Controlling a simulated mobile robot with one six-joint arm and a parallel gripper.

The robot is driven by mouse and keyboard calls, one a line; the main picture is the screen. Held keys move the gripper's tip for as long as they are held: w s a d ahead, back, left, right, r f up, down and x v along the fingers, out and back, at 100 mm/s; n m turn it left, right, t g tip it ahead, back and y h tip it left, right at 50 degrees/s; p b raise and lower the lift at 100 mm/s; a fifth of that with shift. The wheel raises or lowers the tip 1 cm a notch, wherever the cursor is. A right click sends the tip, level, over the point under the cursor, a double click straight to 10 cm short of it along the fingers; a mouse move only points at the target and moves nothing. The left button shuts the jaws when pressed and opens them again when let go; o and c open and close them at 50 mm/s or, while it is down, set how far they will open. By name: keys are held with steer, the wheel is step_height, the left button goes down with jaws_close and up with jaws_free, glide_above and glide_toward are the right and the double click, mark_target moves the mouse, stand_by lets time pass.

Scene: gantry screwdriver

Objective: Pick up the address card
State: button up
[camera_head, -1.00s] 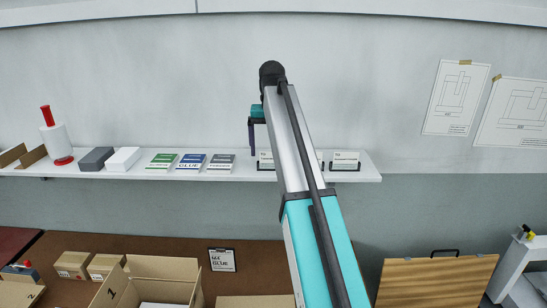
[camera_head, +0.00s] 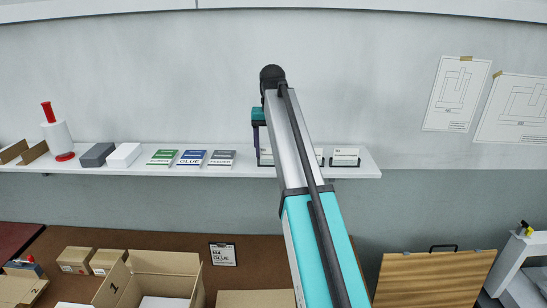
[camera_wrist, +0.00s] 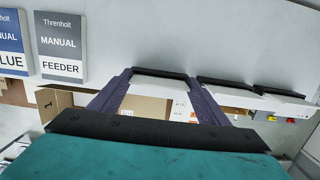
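White address cards stand in dark holders on the wall shelf. The rightmost card (camera_head: 346,153) is in clear view in the head view. The left card and its neighbour are partly hidden behind my arm. My gripper (camera_head: 261,154) is at the left card's holder. In the wrist view my gripper (camera_wrist: 160,80) is open, with its two purple fingers apart. The left card (camera_wrist: 165,88) shows as a pale top edge between the fingers, with a black holder strip behind it. I cannot tell whether either finger touches it.
Green, blue and grey manuals (camera_head: 219,160) lie left of the cards on the shelf (camera_head: 205,173). Below are open cartons (camera_head: 165,262), a clipboard (camera_head: 222,254) and a wooden board (camera_head: 430,278).

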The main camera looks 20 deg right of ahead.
steer(key=c, duration=0.7)
steer(key=shift+o, duration=0.2)
steer(key=shift+r, duration=0.15)
steer(key=shift+r+b, duration=1.3)
steer(key=shift+r, duration=0.3)
steer(key=s+a+r+p, duration=0.1)
steer(key=s+p, duration=0.1)
steer(key=s, duration=1.4)
steer(key=shift+r+p, duration=0.2)
steer(key=shift+p, duration=0.1)
